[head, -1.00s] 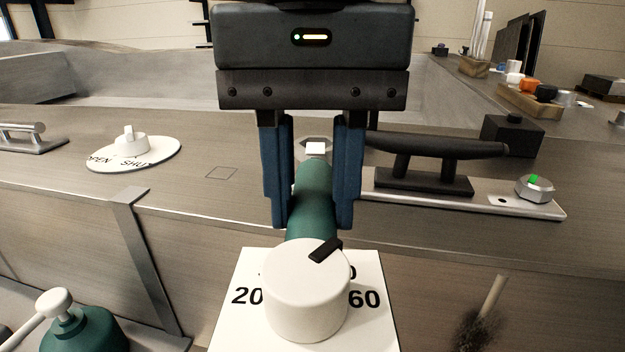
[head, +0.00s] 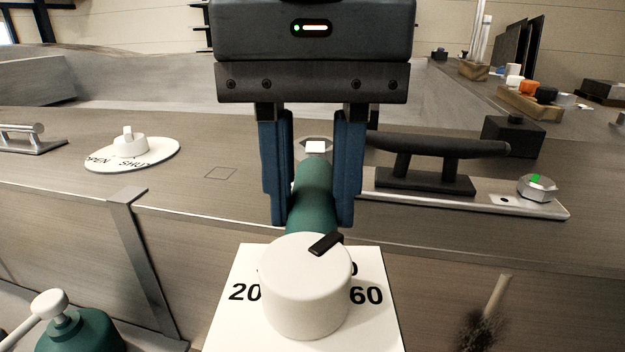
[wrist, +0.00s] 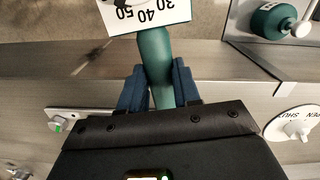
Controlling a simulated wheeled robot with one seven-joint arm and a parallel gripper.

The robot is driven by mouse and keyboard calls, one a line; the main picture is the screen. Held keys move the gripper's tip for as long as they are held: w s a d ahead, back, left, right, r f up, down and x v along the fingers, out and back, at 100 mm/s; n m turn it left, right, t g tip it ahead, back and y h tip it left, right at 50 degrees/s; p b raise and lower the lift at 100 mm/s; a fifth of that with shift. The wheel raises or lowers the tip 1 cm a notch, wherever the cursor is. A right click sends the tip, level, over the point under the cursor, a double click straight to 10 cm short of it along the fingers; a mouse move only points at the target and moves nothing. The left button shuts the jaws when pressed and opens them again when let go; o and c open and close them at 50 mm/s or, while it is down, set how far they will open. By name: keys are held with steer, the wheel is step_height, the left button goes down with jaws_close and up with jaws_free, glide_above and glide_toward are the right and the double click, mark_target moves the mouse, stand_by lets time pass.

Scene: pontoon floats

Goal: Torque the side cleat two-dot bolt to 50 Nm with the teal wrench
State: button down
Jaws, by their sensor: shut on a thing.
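The teal wrench (head: 316,195) runs away from me, with a white dial knob (head: 305,290) and a numbered white plate at its near end. The knob's black pointer (head: 326,243) points up and right, towards a partly hidden number above 60. My gripper (head: 314,215) is shut on the wrench's teal handle, which also shows in the wrist view (wrist: 154,60). The wrench's far end is at a hex bolt with a white top (head: 316,147), left of the black cleat (head: 440,150). Any dots beside that bolt are hidden. A green-marked bolt (head: 537,187) sits at the plate's right end, beside one black dot.
A white OPEN/SHUT knob (head: 130,145) and a metal handle (head: 30,138) are on the left of the deck. A teal bottle (head: 75,330) stands low left, and a brush (head: 485,320) low right. A black box (head: 514,135) stands behind the cleat.

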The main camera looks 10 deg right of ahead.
steer(key=shift+f+b, duration=0.95)
steer(key=shift+f, duration=0.1)
stand_by(0.5)
steer(key=shift+a, duration=0.2)
steer(key=shift+w+a+m, duration=0.15)
steer(key=shift+a+m, duration=0.15)
steer(key=shift+m, duration=0.1)
steer(key=shift+w+a+m+b, duration=0.1)
steer(key=shift+a+m+b, duration=0.2)
steer(key=shift+a, duration=0.1)
stand_by(0.4)
steer(key=shift+a, duration=0.3)
steer(key=shift+w+a+m, duration=0.2)
steer(key=shift+a+m, duration=0.15)
steer(key=shift+m, duration=0.15)
steer(key=shift+w+a+m+b, duration=0.15)
steer(key=shift+a+m+b, duration=0.15)
steer(key=shift+b, duration=0.05)
steer(key=shift+w+a+m, duration=0.15)
steer(key=shift+a+m, duration=0.15)
steer(key=shift+a, duration=0.05)
stand_by(0.5)
